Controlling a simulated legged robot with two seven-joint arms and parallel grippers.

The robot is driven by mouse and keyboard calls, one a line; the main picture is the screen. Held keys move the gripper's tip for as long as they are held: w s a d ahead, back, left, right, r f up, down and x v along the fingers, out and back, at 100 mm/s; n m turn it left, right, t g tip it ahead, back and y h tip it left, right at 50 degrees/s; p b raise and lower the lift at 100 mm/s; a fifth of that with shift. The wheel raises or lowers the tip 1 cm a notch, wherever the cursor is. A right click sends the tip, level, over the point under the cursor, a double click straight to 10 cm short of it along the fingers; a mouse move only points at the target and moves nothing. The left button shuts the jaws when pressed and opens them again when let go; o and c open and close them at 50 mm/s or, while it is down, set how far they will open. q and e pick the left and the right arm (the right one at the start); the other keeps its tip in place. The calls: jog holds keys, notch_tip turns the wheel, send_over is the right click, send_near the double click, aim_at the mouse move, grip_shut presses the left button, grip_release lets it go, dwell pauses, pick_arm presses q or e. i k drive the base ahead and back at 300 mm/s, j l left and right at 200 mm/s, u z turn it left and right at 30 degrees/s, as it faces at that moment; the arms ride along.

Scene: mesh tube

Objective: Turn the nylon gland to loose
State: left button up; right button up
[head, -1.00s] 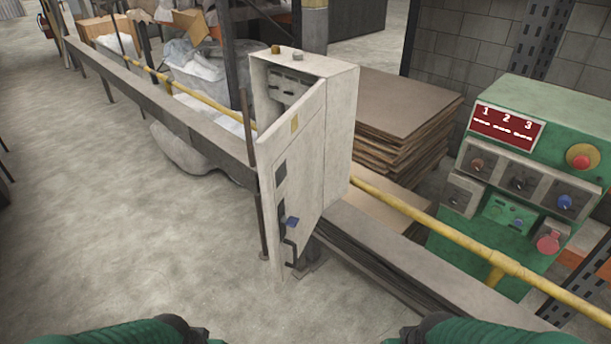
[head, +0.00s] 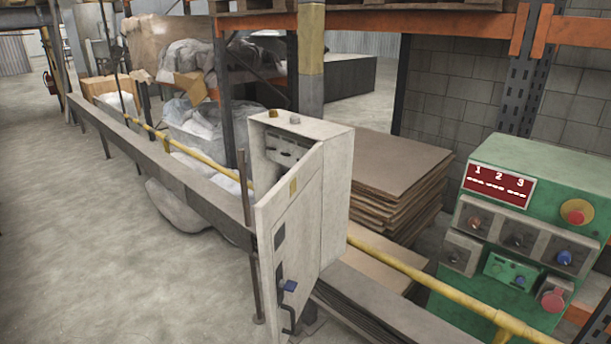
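A pale cabinet (head: 337,190) stands at the middle of the head view with its door (head: 300,215) ajar. Two small fittings sit on its top: a brass-brown one (head: 272,114) at the left and a pale grey one (head: 295,118) to its right. The grey one looks like the nylon gland, but both are too small to tell their setting. The door carries a blue latch (head: 289,286) and a dark handle. Neither of my grippers is in view.
A yellow rail (head: 410,277) and a grey beam (head: 165,167) run past the cabinet. Stacked brown sheets (head: 400,180) lie behind it. A green control panel (head: 540,180) with knobs stands at the right. Open concrete floor (head: 100,260) lies at the left.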

aim_at(294, 118)
jog(key=i+j+u, duration=0.25)
jog(key=j+u, duration=0.15)
jog(key=i+j+u, duration=0.25)
jog(key=u, duration=0.2)
jog(key=i+j+u, duration=0.25)
jog(key=u, duration=0.15)
jog(key=i+j+u, duration=0.1)
jog(key=i, duration=0.35)
jog(key=i+j+u, duration=0.15)
jog(key=i, duration=0.35)
